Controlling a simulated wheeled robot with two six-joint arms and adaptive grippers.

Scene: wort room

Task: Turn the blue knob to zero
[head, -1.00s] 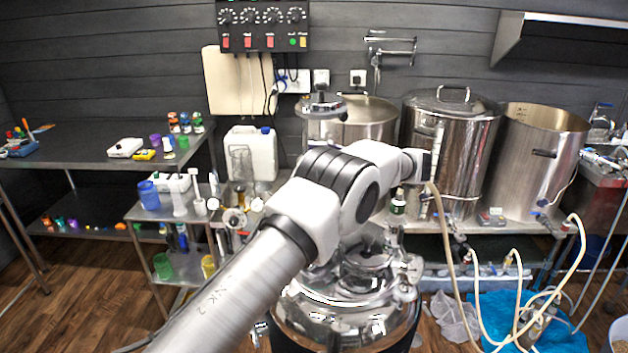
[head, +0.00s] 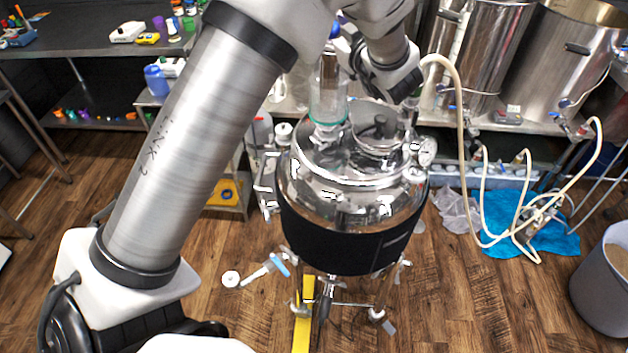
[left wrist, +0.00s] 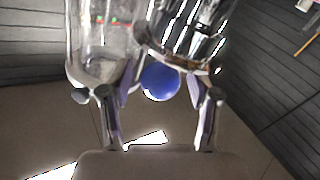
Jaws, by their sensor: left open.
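In the left wrist view the round blue knob (left wrist: 160,82) sits between the two fingers of my left gripper (left wrist: 161,90). The fingers are spread, with a gap visible on each side of the knob. A clear glass cylinder and shiny metal show just behind it. In the head view my left arm reaches over the steel kettle (head: 350,180), which has a glass cylinder (head: 328,95) on its lid. A small blue patch (head: 335,30) shows above the cylinder; I cannot tell if it is the knob. My left gripper is mostly hidden there by my arm. My right gripper is not in view.
A pressure gauge (head: 426,151) sticks out at the kettle's right side. A pale hose (head: 462,130) loops down to a blue sheet (head: 505,222) on the floor. A grey bin (head: 603,280) stands at lower right.

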